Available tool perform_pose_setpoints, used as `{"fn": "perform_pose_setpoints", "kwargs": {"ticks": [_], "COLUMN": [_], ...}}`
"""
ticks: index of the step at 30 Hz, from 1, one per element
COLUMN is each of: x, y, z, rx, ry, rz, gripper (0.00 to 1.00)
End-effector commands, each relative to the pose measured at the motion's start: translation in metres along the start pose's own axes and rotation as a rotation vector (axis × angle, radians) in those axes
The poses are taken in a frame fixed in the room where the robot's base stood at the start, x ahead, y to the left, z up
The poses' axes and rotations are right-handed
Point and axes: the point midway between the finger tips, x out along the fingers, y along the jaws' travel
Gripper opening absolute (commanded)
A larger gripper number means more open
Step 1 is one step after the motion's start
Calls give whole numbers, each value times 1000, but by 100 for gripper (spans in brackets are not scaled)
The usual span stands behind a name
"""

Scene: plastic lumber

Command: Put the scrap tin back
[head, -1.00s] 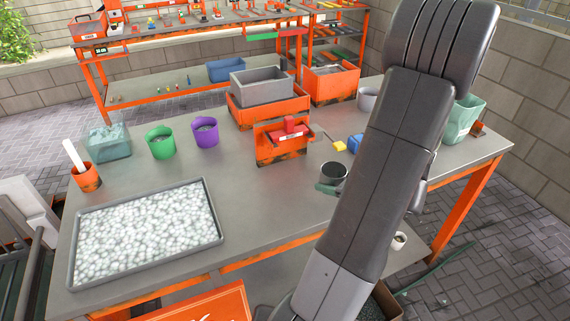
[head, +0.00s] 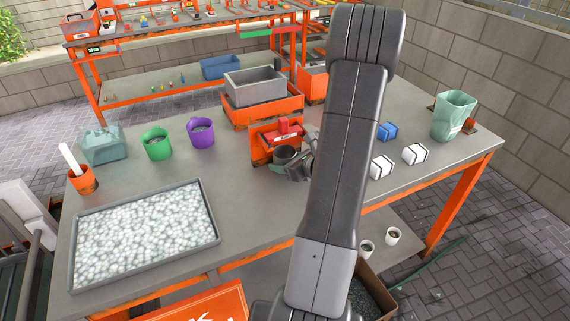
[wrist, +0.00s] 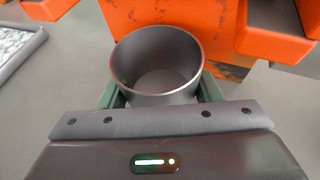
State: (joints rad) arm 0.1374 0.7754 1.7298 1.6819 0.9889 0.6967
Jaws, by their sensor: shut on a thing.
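The scrap tin, a dark grey open cup, shows in the head view (head: 286,154) in front of an orange machine with a red top (head: 262,142). It also shows in the wrist view (wrist: 155,70), upright and empty inside. My gripper (wrist: 160,92) is shut on it, with a green finger on each side. In the head view my gripper (head: 284,167) is partly hidden by the tin and my arm. I cannot tell whether the tin touches the bench.
A tray of pale pellets (head: 73,262) lies at the bench's front left. Green (head: 158,148) and purple (head: 201,138) cups stand behind it. White cubes (head: 381,167), a blue cube (head: 387,131) and a pale green bin (head: 452,118) stand right. My arm hides part of the bench.

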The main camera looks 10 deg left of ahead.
Motion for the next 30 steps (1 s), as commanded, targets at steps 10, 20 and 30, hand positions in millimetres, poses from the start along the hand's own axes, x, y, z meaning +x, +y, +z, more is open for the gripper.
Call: {"fn": "perform_pose_setpoints", "kwargs": {"ticks": [10,20,30], "x": [4,5,1], "y": [0,0,0], "z": [-10,-12,-8], "rx": [-2,-2,-2], "ry": [0,0,0], "rz": [0,0,-1], "gripper": [34,67,67]}}
